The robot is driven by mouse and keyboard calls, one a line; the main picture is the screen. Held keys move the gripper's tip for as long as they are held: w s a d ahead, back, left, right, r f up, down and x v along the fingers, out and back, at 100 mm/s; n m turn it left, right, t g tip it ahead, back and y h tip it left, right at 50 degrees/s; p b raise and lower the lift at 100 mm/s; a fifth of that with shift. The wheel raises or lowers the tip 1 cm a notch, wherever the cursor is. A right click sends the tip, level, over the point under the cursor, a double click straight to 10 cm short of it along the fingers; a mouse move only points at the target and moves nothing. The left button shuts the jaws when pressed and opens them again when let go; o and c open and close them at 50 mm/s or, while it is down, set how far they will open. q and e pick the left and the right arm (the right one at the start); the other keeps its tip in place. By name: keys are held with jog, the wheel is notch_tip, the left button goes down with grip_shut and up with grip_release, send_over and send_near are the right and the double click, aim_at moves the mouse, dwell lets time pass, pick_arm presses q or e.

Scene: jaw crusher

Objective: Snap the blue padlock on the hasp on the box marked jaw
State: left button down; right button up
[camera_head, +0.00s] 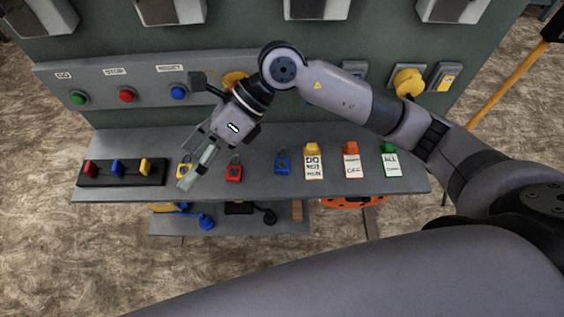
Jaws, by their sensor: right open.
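The blue padlock (282,165) stands on the grey shelf (262,192), between a red padlock and a yellow tag. My right gripper (192,168) is open over the left part of the shelf, left of the blue padlock and apart from it. Its fingers point down and left, in front of a yellow padlock (181,171). Nothing shows held between them. I cannot read a jaw mark or make out a hasp; several pale boxes are cut off at the top edge. My left gripper is not in view.
A red padlock (234,173) stands right of my gripper. Yellow, red and green tags (390,161) stand farther right. A black rack (123,172) with coloured keys is at the left end. Push buttons (127,95) and yellow knobs (408,82) line the panel behind.

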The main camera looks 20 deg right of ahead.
jog(key=w+d+f+t+h, duration=0.1)
jog(key=w+d+f+h, duration=0.15)
jog(key=d, duration=0.25)
jog(key=w+d+f+t+h, duration=0.1)
jog(key=w+d+f+h, duration=0.15)
jog(key=d+h, duration=0.2)
jog(key=h+p, duration=0.2)
jog(key=h, duration=0.2)
send_over(282, 159)
jog(key=shift+t, duration=0.3)
notch_tip(282, 159, down, 11)
jog(key=shift+a+f, duration=0.15)
jog(key=f+p, duration=0.1)
jog(key=f, duration=0.1)
jog(key=f+p, duration=0.1)
jog(key=f, duration=0.1)
jog(key=shift+s+d+f, duration=0.1)
jog(key=shift+d+f, duration=0.1)
jog(key=shift+f, duration=0.7)
jog(key=shift+c, duration=0.3)
jog(key=c, duration=1.2)
